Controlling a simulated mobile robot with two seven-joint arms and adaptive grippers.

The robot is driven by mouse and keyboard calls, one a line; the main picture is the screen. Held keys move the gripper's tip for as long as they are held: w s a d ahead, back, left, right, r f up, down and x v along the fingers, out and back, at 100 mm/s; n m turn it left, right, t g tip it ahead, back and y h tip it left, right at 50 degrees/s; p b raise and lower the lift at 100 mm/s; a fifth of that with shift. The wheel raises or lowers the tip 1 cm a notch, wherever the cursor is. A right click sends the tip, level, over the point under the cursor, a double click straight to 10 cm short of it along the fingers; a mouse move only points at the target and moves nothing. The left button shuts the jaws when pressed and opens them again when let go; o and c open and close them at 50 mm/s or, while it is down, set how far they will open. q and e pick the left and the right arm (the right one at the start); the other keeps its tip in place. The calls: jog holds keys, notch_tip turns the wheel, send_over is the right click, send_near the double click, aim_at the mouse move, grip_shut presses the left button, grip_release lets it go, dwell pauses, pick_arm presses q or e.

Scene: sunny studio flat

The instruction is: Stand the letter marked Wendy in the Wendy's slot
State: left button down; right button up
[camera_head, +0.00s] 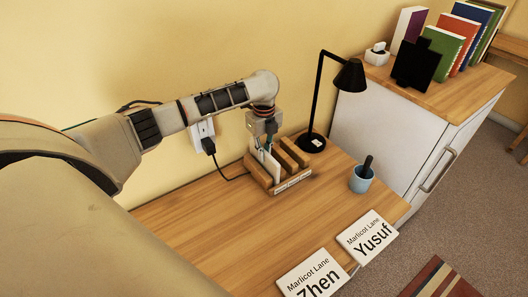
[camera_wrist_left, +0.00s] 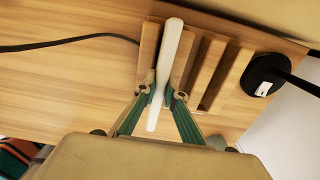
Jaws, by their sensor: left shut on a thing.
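A white letter (camera_wrist_left: 170,50) is seen edge-on between the fingers of my left gripper (camera_wrist_left: 160,92), which is shut on it. Its writing is not readable here. In the head view my left gripper (camera_head: 262,144) is over the left end of the wooden letter rack (camera_head: 262,178). The letter stands nearly upright, tilted slightly, between the rack's two leftmost dividers. I cannot tell whether its lower edge touches the bottom. The slots to its right look empty. The labels on the rack's front are too small to read. My right gripper is not in view.
The letters marked Zhen (camera_head: 312,277) and Yusuf (camera_head: 368,237) lie at the desk's front edge. A black lamp (camera_head: 312,143) stands right of the rack, a blue cup (camera_head: 361,180) farther right. A cable (camera_head: 225,175) runs behind.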

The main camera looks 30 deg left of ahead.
pick_arm(q)
jog(key=c, duration=2)
grip_release()
jog(key=shift+r+p, duration=1.2)
jog(key=shift+r, duration=2.75)
